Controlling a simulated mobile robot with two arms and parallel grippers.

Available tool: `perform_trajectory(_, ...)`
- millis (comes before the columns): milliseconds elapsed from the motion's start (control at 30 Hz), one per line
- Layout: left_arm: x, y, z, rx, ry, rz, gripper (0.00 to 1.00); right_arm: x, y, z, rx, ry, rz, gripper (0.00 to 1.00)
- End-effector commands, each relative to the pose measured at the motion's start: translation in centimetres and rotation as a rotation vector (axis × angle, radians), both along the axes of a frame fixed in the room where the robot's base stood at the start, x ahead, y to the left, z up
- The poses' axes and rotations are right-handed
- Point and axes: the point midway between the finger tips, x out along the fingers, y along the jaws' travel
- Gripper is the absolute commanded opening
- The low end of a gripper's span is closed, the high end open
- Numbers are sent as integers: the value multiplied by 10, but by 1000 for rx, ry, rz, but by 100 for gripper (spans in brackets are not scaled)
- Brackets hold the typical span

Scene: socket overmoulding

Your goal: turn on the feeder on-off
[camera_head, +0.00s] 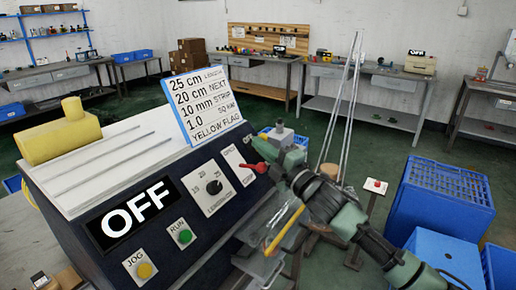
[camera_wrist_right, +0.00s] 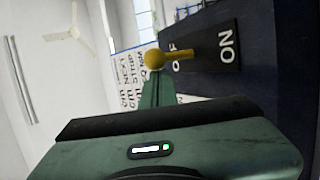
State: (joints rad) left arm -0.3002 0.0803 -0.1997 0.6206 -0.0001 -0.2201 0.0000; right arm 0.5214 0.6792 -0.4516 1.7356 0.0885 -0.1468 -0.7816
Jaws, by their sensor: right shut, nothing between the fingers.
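The feeder (camera_head: 120,165) is a dark machine with a light top at the left of the head view. Its large display (camera_head: 131,212) reads OFF. In the right wrist view its on-off switch is a yellow ball-ended lever (camera_wrist_right: 178,55) on a dark plate (camera_wrist_right: 228,62) lettered OFF and ON. My right gripper (camera_head: 270,150) is at the feeder's right side. In the wrist view its shut, empty fingers (camera_wrist_right: 157,82) are right by the yellow ball; I cannot tell if they touch it. The switch is hidden in the head view. My left gripper is out of view.
The feeder front has a yellow JOG button (camera_head: 144,270), a green RUN button (camera_head: 185,236), a black dial (camera_head: 214,187) and a red lever (camera_head: 253,167). A sign (camera_head: 207,103) stands on top. Blue crates (camera_head: 440,200) stand at the right.

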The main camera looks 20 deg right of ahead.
Motion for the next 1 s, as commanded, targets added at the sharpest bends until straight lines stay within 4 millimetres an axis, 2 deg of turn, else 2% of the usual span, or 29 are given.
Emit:
perform_trajectory(33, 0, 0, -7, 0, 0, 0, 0, 0, -1, -5, 8, -8, -1, 0)
perform_trajectory(133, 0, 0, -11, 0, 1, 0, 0, -1, -2, -5, 16, -19, -2, 0)
perform_trajectory(400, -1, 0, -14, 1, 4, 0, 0, -1, -5, -6, 25, -31, -4, 0)
perform_trajectory(733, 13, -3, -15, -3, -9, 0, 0, 2, -6, -7, 34, -44, -7, 0)
perform_trajectory(1000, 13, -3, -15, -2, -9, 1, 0, 3, -7, -7, 36, -46, -9, 0)
